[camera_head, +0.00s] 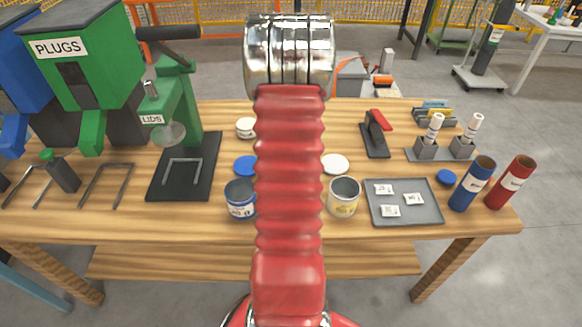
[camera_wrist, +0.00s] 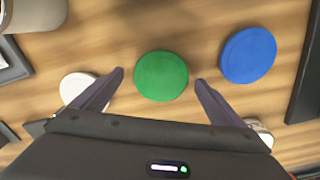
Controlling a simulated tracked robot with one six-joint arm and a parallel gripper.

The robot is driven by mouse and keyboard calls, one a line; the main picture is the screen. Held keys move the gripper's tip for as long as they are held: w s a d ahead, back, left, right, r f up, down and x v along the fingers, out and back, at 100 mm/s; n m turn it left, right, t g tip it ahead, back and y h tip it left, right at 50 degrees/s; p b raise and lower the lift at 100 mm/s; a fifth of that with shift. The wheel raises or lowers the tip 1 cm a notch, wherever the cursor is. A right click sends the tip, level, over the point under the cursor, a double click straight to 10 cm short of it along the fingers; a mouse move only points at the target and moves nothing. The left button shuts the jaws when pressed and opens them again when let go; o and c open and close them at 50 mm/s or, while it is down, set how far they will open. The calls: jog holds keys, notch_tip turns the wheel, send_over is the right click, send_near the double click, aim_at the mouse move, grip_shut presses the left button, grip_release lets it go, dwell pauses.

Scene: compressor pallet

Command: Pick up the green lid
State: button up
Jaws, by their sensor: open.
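The green lid (camera_wrist: 161,76) is a flat round disc on the wooden table in the wrist view. My gripper (camera_wrist: 159,76) is open, with one dark finger to the left of the lid and one to the right, both apart from it. The height of the fingers above the table is hard to tell. In the head view the green lid is not visible; my red arm covers the middle of the table.
A blue lid (camera_wrist: 248,55) lies right of the green lid, close to the right finger. A white lid (camera_wrist: 88,90) is partly behind the left finger. In the head view, a blue-labelled can (camera_head: 240,199) and a yellow-labelled can (camera_head: 343,197) stand near the front, beside a grey tray (camera_head: 404,219).

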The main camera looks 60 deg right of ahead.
jog(key=shift+f, duration=0.65)
jog(key=shift+c, duration=0.6)
jog(key=c, duration=1)
jog(key=shift+r, duration=0.1)
notch_tip(320, 180, up, 10)
